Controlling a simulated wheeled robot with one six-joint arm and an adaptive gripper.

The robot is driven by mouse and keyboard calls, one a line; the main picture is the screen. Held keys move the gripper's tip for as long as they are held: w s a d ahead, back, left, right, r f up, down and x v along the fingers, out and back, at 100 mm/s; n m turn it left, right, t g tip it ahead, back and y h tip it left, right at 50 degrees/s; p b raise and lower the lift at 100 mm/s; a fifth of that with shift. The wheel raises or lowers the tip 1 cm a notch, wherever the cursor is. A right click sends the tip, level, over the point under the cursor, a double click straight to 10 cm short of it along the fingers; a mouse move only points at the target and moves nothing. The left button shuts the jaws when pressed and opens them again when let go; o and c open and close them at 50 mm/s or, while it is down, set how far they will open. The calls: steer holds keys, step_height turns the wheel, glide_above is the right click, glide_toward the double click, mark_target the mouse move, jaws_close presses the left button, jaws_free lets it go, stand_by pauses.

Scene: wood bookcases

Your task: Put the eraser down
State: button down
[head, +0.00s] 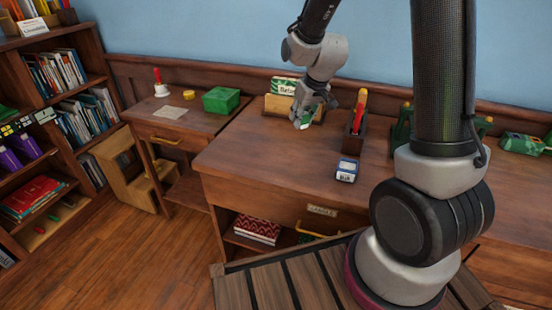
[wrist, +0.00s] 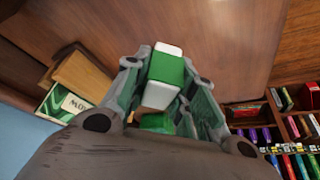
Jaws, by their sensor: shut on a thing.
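My gripper (head: 308,108) is above the long wooden desk (head: 255,155), toward its back edge, in front of a wooden holder. In the wrist view my gripper (wrist: 168,80) is shut on the eraser (wrist: 167,68), a white block with a green sleeve, with a fingertip on each side. The eraser's white ends stick out beyond the sleeve. In the head view the eraser (head: 305,126) is small and partly hidden by the fingers. I cannot tell the exact gap between it and the desk top.
A wooden holder with green-and-white cards (head: 283,103) stands behind my gripper. A dark pencil holder (head: 353,137) and a small blue-and-white item (head: 347,170) are to the right. A green box (head: 221,100) sits on the side table. The desk's left front is clear.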

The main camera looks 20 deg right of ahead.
steer(key=s+a+n+g+y, duration=0.2)
steer(key=a+n+y, duration=0.1)
steer(key=a+n, duration=0.45)
glide_above(276, 159)
steer(key=s+d, duration=0.1)
steer(key=shift+n, duration=0.45)
step_height(276, 159, down, 6)
steer(key=shift+d+f, duration=0.1)
steer(key=shift+f, duration=2.15)
steer(key=shift+s, duration=0.1)
steer(key=c, duration=1.2)
jaws_free()
steer(key=shift+f, duration=0.1)
steer(key=shift+o, duration=0.2)
